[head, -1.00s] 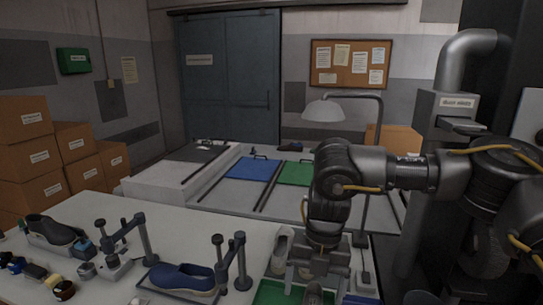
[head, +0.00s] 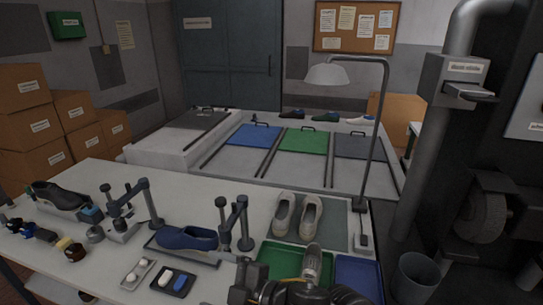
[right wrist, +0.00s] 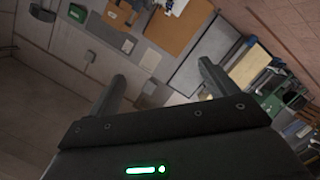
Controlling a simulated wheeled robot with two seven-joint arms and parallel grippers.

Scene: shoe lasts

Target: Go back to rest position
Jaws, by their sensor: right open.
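My right gripper (right wrist: 160,85) is open and empty in the right wrist view, its two dark fingers spread apart with only the tilted room beyond them. In the head view, dark parts of my right arm (head: 310,292) show at the bottom edge, in front of the green tray (head: 270,258). A grey shoe-like piece (head: 311,264) is in that tray, partly hidden by my arm. A pair of pale shoes (head: 285,215) stands on a grey mat (head: 336,226) behind the tray. My left gripper is not in view.
A blue shoe (head: 188,238) sits by clamp stands (head: 236,222), a dark shoe (head: 58,196) farther left. Two small trays (head: 172,282) lie near the front. A lamp (head: 372,130) rises at the right table edge, beside a blue tray (head: 358,275). A bin (head: 416,277) stands right.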

